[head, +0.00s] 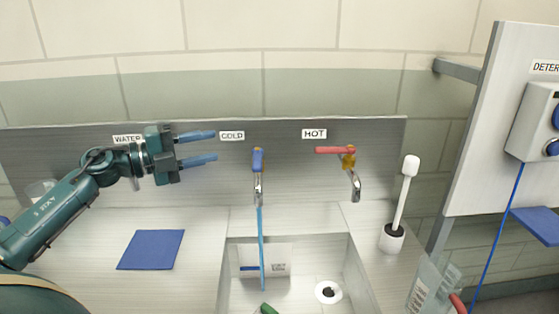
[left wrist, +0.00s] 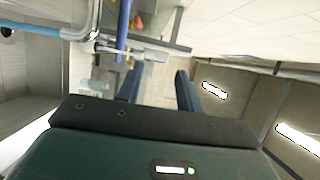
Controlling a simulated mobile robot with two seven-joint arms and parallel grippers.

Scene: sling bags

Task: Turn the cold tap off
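The cold tap (head: 258,170) is on the steel back panel below the COLD label, with its blue lever (head: 257,158) pointing out from the panel. A blue stream of water (head: 262,240) runs from its spout into the sink. The tap's spout also shows in the left wrist view (left wrist: 76,32), with the blue lever (left wrist: 123,25) beyond the fingers. My left gripper (head: 214,146) is open and empty, to the left of the cold tap and apart from it. Its two fingers point right towards the lever. My right gripper is not in view.
The hot tap (head: 352,172), with a red lever turned left, is right of the cold tap. A brush in a white holder (head: 392,238) stands right of the sink (head: 228,275). A blue cloth (head: 151,249) lies on the left counter. A white board (head: 485,120) stands far right.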

